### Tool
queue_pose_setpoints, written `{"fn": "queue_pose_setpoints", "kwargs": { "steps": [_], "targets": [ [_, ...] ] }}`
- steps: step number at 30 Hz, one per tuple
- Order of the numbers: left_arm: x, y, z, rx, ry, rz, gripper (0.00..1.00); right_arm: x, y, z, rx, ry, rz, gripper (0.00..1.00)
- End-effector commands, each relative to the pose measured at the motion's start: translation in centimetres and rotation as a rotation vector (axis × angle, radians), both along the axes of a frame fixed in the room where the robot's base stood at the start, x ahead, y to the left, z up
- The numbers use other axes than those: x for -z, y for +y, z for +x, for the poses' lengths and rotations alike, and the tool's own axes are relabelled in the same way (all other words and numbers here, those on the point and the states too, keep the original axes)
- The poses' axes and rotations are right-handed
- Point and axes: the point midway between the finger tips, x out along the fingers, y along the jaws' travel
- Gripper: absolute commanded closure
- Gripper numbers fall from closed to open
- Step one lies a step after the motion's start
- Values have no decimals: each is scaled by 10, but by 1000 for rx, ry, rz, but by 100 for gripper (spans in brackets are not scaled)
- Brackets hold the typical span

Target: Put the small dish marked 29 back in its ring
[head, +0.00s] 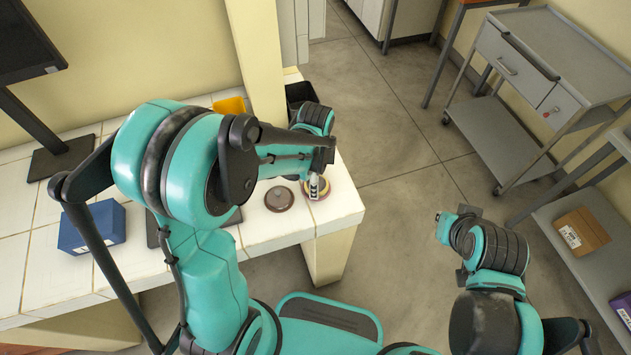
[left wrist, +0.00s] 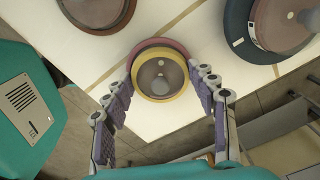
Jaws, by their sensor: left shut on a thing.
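In the left wrist view a small round grey-brown dish (left wrist: 159,77) with a central knob sits between the fingers of my left gripper (left wrist: 160,88). A yellow ring (left wrist: 162,97) and a wider dark red ring (left wrist: 140,51) show around it; whether the dish rests in them or is just above cannot be told. My left gripper is shut on the dish. In the head view the left gripper (head: 315,187) is over the red and yellow ring (head: 325,193) near the counter's right end. No number is readable. My right gripper (head: 445,226) is off the counter, its fingers unclear.
A brown round dish (head: 279,199) lies left of the ring on the white tiled counter (head: 262,238). The left wrist view shows a larger dish in a dark blue ring (left wrist: 236,32).

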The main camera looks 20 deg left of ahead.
Motion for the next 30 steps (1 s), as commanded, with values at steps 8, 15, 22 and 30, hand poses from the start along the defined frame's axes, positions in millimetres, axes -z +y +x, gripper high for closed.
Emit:
{"fn": "queue_pose_setpoints", "kwargs": {
  "steps": [8,15,22,30],
  "targets": [
    [3,0,0,0,0,0,77,3,0,0,0,0,0,100],
    [1,0,0,0,0,0,22,2,0,0,0,0,0,100],
    [-3,0,0,0,0,0,22,-3,0,0,0,0,0,100],
    [-55,0,-1,0,0,0,22,-23,0,0,0,0,0,100]
  ]
}}
